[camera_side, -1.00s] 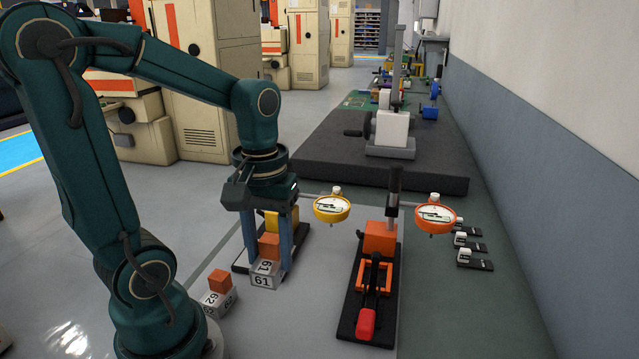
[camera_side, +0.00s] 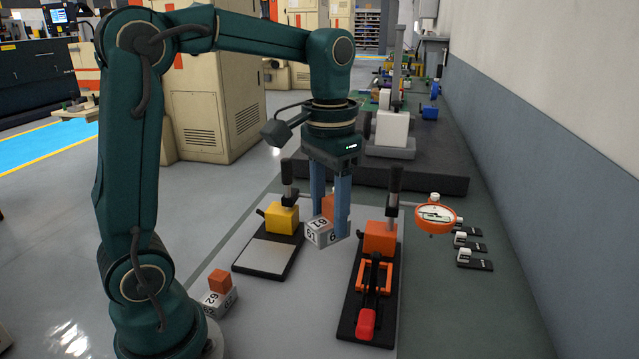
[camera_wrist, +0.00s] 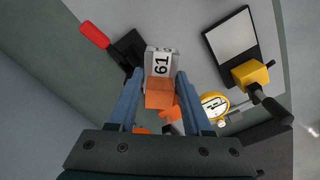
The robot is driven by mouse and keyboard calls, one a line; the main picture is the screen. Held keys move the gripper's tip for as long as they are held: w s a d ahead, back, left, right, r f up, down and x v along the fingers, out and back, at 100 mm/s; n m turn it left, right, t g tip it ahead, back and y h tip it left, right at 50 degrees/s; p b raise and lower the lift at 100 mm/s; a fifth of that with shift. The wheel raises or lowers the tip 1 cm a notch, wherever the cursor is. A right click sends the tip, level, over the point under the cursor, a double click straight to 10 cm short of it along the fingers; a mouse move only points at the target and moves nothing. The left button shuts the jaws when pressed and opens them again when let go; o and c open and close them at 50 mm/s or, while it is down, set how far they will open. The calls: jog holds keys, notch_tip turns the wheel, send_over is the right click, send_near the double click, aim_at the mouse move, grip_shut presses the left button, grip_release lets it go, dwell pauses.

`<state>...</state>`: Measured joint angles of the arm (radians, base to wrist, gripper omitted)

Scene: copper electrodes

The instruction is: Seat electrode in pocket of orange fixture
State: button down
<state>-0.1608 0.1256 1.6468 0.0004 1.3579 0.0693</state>
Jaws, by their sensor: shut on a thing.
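The electrode marked 61 is a copper-orange block (camera_side: 327,206) on a light grey numbered base (camera_side: 319,234). My gripper (camera_side: 331,212) is shut on it, its two blue fingers at either side. In the wrist view, the grey base (camera_wrist: 158,62) and copper block (camera_wrist: 159,94) sit between the fingertips (camera_wrist: 156,84). The orange fixture (camera_side: 380,238) stands to the right of the electrode in the side view, on a black base with a red-handled clamp (camera_side: 366,322). In the wrist view its red handle (camera_wrist: 93,34) shows at upper left. Its pocket cannot be made out.
A yellow fixture (camera_side: 280,219) with a bare pale plate (camera_side: 268,255) stands left of the electrode. An orange dial gauge (camera_side: 435,214) is right of the orange fixture; a yellow gauge (camera_wrist: 213,103) shows in the wrist view. Electrode 62 (camera_side: 217,300) sits front left.

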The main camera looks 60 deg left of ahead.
jog(key=shift+w+r+m, duration=0.1)
jog(key=shift+r+m, duration=0.2)
jog(key=shift+r, duration=0.05)
jog(key=shift+f, duration=0.1)
jog(key=s+a+f+n, duration=0.4)
jog(key=s+a+n, duration=0.4)
jog(key=s+a, duration=0.5)
jog(key=shift+n, duration=0.3)
jog(key=w+d+f, duration=0.2)
jog(key=w, duration=0.1)
jog(key=w+d+f, duration=0.1)
jog(key=w+f, duration=0.2)
jog(key=w, duration=0.1)
jog(key=w+d+f, duration=0.2)
jog(key=w, duration=0.1)
jog(key=shift+w+d+f, duration=0.3)
jog(key=shift+d, duration=0.05)
jog(key=shift+f, duration=1.9)
jog(key=shift+f, duration=0.3)
